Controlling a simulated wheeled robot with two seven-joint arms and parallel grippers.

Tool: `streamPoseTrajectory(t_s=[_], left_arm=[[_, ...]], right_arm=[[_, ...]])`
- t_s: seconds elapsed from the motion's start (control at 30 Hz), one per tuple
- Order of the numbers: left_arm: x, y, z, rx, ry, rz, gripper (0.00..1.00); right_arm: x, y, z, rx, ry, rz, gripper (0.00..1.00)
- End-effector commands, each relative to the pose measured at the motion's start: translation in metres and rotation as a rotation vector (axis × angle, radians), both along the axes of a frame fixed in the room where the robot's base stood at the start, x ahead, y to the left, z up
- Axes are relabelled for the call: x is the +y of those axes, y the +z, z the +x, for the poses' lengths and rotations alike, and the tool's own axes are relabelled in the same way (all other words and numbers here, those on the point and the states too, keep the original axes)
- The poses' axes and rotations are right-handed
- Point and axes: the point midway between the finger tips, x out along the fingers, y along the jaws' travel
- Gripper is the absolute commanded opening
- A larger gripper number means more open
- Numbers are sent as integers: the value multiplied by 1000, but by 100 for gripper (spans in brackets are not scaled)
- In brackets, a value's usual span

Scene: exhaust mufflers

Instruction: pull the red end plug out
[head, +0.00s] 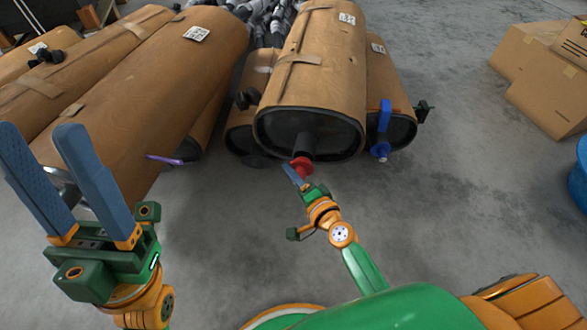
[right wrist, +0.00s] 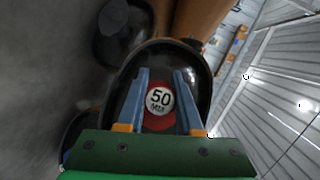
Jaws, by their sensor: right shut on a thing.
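The red end plug (head: 302,165) is at the end of a short black pipe on the front face of the middle wrapped muffler (head: 318,80). In the right wrist view the plug (right wrist: 171,122) shows a round white label reading 50. My right gripper (head: 292,175) is shut on the plug, with one blue finger on each side of it in the right wrist view (right wrist: 160,90). I cannot tell how deep the plug sits in the pipe. My left gripper (head: 42,132) is open and empty at the left, apart from the mufflers.
Other wrapped mufflers (head: 150,80) lie on both sides. A blue part (head: 384,115) sticks out at the right muffler's end, and a purple piece (head: 165,159) at the left. Cardboard boxes (head: 540,85) and a blue drum (head: 579,185) stand right. Grey floor is clear in front.

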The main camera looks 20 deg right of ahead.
Motion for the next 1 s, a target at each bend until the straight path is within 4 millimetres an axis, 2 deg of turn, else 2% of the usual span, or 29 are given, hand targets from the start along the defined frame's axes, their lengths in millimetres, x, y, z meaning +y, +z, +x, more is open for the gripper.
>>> streamPoseTrajectory(t_s=[0.6, 1.0], left_arm=[[0, 4, 0, 1, 0, 0, 50], [0, 4, 0, 1, 0, 0, 50]], right_arm=[[15, 1, -31, 1, 1, 1, 0], [17, 1, -36, -1, -1, 0, 0]])
